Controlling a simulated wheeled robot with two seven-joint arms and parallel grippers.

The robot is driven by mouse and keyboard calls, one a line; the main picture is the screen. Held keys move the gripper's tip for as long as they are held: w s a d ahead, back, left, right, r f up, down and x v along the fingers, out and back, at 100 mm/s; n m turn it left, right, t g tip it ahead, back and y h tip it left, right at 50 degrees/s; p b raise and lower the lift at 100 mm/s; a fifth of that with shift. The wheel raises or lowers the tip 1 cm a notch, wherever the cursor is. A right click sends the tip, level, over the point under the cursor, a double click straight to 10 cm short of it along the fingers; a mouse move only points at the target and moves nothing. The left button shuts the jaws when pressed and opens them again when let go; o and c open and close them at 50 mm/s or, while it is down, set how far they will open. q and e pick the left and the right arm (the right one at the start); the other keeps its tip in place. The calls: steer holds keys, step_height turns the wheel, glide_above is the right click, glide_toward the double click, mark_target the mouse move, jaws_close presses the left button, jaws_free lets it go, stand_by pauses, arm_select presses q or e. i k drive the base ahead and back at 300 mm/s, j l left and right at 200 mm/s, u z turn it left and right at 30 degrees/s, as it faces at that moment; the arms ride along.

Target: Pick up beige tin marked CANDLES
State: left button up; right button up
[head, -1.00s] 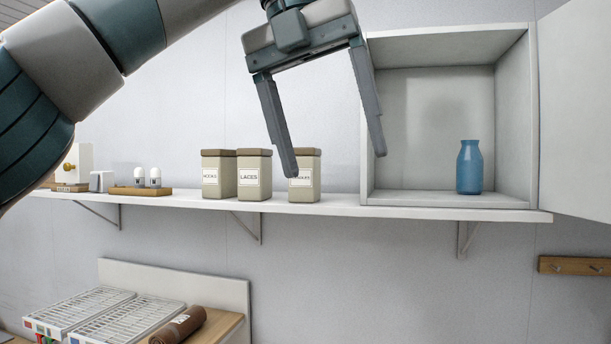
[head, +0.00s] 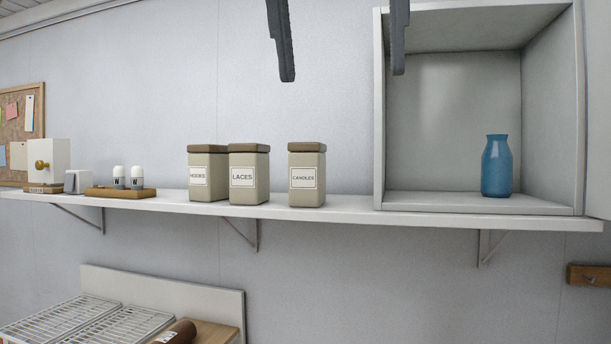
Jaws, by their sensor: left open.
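The beige tin marked CANDLES (head: 307,180) stands upright on the white wall shelf (head: 345,208), with a brown lid and a white label facing me. It is the rightmost of the tins, a little apart from the tin marked LACES (head: 249,178). My left gripper (head: 340,75) is open and empty, above the CANDLES tin in the picture. Only its two fingers show at the top edge, one on either side of the tin's line. The right gripper is not in view.
A third beige tin (head: 203,178) stands left of LACES, its label partly readable. An open cabinet (head: 560,120) holding a blue bottle (head: 497,168) is on the right. Two white-capped shakers on a wooden tray (head: 125,193) are at left. Drying racks (head: 90,328) lie below.

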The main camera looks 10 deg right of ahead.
mark_target(307, 160)
steer(key=i, duration=1.15)
